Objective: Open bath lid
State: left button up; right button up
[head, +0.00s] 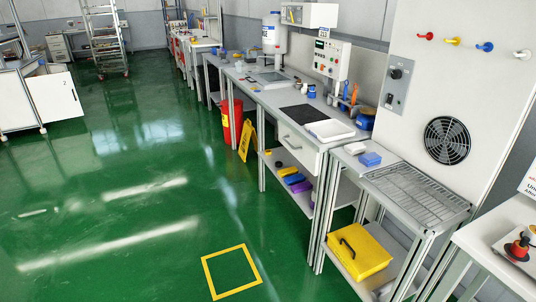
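No item is clearly recognisable as the bath or its lid. A shallow grey unit with a pale flat top (270,78) is set on the long bench, below a white cylindrical tank (273,34); at this distance I cannot tell whether it is the bath or whether its top is a lid. Neither of my grippers is in view.
The bench (258,95) runs along the right wall, with a black mat (304,115) and white tray (330,130). Nearer are a wire rack (415,195) and a yellow box (358,250) on a low shelf. A yellow floor sign (247,140) stands beside the bench. Green floor at left is clear.

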aim_at(257, 79)
jog(key=i+j+u, duration=0.25)
jog(key=i+u, duration=0.15)
jog(key=i, duration=0.3)
jog(key=i+u, duration=0.35)
jog(key=i, duration=1.35)
jog(key=i+z, duration=0.1)
jog(key=i, duration=0.85)
jog(key=i+z, duration=0.15)
jog(key=i, duration=0.5)
jog(key=i+j+z, duration=0.15)
jog(key=i, duration=0.5)
jog(key=i+j+z, duration=0.15)
jog(key=i, duration=0.5)
jog(key=i+l+z, duration=0.1)
jog(key=i+z, duration=0.45)
jog(key=z, duration=0.3)
jog(key=i+j+z, duration=0.1)
jog(key=i+z, duration=0.3)
jog(key=i+j+z, duration=0.15)
jog(key=z, duration=0.3)
jog(key=i+j+z, duration=0.1)
jog(key=i+z, duration=0.15)
jog(key=z, duration=0.15)
jog(key=i+j+z, duration=0.2)
jog(key=z, duration=0.2)
jog(key=i+j+z, duration=0.25)
jog(key=z, duration=0.15)
jog(key=k+j, duration=0.2)
jog(key=k, duration=0.35)
